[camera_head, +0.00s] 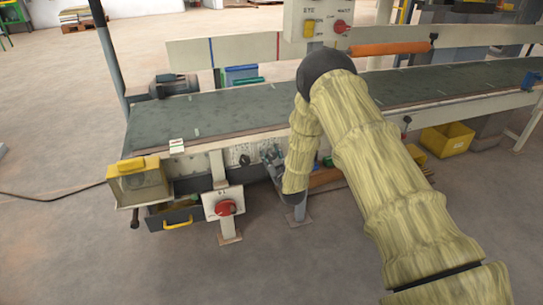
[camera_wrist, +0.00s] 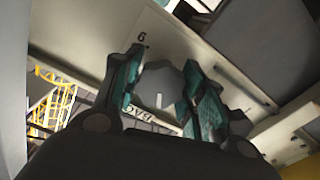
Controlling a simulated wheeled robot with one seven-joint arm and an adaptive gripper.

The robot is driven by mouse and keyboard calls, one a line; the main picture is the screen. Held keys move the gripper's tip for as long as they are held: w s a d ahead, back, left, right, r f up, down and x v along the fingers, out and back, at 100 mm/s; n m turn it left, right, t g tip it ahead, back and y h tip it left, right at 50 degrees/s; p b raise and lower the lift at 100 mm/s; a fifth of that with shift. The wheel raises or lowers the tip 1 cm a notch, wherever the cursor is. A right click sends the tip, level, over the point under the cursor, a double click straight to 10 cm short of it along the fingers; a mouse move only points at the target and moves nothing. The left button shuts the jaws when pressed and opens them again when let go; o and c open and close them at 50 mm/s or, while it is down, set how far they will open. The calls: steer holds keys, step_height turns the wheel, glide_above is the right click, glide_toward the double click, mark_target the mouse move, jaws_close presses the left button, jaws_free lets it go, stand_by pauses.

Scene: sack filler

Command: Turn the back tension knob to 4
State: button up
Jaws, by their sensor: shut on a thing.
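The back tension knob (camera_wrist: 162,80) is a grey, rounded knob with a short white pointer line directed toward the bottom of the wrist view. My gripper (camera_wrist: 163,88) has its teal-padded fingers on both sides of it, shut on it. A pale panel (camera_wrist: 95,48) behind it carries one readable digit, a 6 or 9, above left of the knob. A partly covered label (camera_wrist: 138,114) that seems to read BACK lies below the knob. The other scale marks are hidden. In the head view my gripper (camera_head: 272,160) is at the conveyor's front side, and the knob is hidden there.
The long conveyor (camera_head: 215,115) runs across the view. A box with a red switch (camera_head: 225,207) stands on a post left of my gripper, beside a yellow-topped box (camera_head: 138,180). A control box (camera_head: 318,20) stands behind, and a yellow crate (camera_head: 447,140) lies right. The front floor is clear.

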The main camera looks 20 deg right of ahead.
steer(key=o, duration=1)
steer(key=shift+o, duration=0.2)
steer(key=shift+s, duration=0.1)
steer(key=s, duration=1.2)
steer(key=shift+d, duration=0.2)
steer(key=shift+f, duration=0.1)
